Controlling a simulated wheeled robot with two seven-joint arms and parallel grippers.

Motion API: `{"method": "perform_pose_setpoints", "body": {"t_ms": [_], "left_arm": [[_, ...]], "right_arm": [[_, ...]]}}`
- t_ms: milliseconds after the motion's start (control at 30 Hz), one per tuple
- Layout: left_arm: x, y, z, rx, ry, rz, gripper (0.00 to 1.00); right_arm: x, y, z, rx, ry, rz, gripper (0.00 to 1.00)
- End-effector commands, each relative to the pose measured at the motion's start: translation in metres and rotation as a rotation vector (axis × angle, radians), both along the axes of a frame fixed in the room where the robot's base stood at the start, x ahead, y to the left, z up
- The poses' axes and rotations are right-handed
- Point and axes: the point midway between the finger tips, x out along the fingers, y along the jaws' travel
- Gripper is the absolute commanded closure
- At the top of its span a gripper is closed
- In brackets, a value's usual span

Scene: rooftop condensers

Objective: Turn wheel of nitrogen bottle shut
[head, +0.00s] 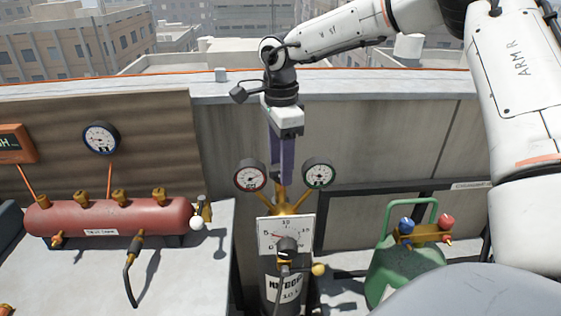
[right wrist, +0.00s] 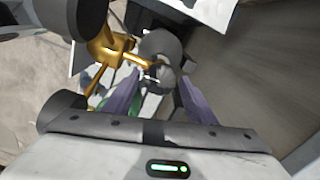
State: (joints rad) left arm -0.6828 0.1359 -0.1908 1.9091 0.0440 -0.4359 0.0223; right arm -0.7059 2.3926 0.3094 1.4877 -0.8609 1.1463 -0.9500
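The nitrogen bottle (head: 284,290) stands at the lower middle of the head view, dark with a white label. A white scale plate (head: 268,233) with a dark knob (head: 286,246) sits at its top front. Above are a brass fitting (head: 288,205) and two round gauges. My right gripper (head: 282,182) points down just above the fitting, between the gauges. In the right wrist view its two purple fingers (right wrist: 158,80) are apart. A grey round part (right wrist: 160,50) shows beyond and between them; I cannot tell if it is the wheel or whether the fingers touch it. My left gripper is not in view.
A red tank (head: 110,217) lies on a bench at left. A green container (head: 400,262) with blue and red knobs stands at right. A parapet wall (head: 390,130) runs behind.

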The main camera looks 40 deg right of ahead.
Motion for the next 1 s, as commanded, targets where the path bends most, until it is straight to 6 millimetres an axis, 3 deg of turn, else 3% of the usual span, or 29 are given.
{"method": "perform_pose_setpoints", "body": {"t_ms": [33,200,567,1000], "left_arm": [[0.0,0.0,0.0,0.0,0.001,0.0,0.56],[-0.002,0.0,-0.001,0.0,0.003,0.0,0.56],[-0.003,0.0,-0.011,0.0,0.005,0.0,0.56],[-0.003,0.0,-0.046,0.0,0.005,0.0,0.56]], "right_arm": [[0.0,0.0,0.0,0.0,0.0,0.0,0.59],[0.0,0.0,0.0,0.0,0.0,0.0,0.83],[0.001,0.0,-0.001,-0.001,-0.003,-0.069,0.83],[0.001,0.0,-0.002,-0.001,-0.003,-0.424,0.83]]}}
